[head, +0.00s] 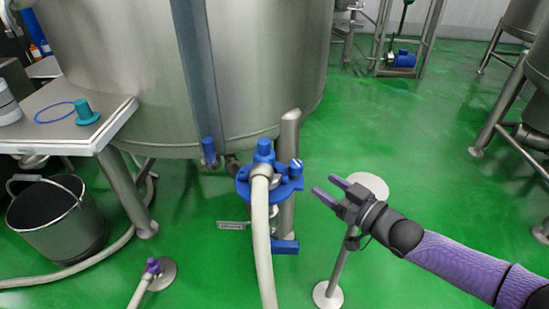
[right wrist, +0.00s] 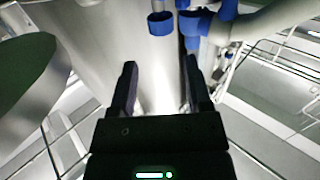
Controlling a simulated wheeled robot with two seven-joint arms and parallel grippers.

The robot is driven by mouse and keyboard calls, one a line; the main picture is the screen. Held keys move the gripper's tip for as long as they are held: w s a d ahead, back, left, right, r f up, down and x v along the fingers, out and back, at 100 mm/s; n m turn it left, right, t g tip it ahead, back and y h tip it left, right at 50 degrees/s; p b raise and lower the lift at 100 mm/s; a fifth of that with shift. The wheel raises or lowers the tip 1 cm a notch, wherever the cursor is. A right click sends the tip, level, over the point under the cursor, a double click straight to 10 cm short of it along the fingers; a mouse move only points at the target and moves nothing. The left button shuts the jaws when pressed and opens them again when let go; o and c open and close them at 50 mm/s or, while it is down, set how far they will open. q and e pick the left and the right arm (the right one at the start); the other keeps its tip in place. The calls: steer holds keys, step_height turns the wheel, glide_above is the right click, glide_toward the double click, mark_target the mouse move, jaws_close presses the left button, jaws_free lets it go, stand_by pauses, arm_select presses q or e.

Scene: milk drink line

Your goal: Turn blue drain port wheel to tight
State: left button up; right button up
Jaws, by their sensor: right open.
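The blue drain port fitting (head: 287,187) sits low on the front of the big steel tank, with a pale hose joined to it. A small blue knob with a light mark (head: 296,167) stands at its right side; I cannot tell for sure whether it is the wheel. My right gripper (head: 326,187) is open and empty, a little right of the fitting and apart from it. In the right wrist view the open fingers (right wrist: 160,66) point toward blue parts (right wrist: 194,24) at the top. My left gripper is not in view.
A steel post (head: 289,135) rises just behind the fitting. A round-topped stand (head: 366,186) is close by my right gripper. A blue lever (head: 284,247) sits below the fitting. A steel table (head: 112,115) and bucket (head: 50,215) are at left.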

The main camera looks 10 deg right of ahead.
mark_target(301, 170)
arm_select(q)
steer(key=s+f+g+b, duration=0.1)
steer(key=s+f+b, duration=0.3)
steer(key=b, duration=0.1)
arm_select(e)
steer(key=x, duration=0.8)
steer(key=shift+w+a+r+b, duration=0.15)
steer(key=shift+w+a+b, duration=0.15)
steer(key=shift+w, duration=0.2)
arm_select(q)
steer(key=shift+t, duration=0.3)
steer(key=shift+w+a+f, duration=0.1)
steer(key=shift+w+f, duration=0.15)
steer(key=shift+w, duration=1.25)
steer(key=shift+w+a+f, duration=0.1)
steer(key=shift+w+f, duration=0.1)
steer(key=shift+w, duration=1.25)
arm_select(e)
steer(key=shift+w+a+r, duration=0.2)
steer(key=shift+w, duration=0.1)
jaws_close()
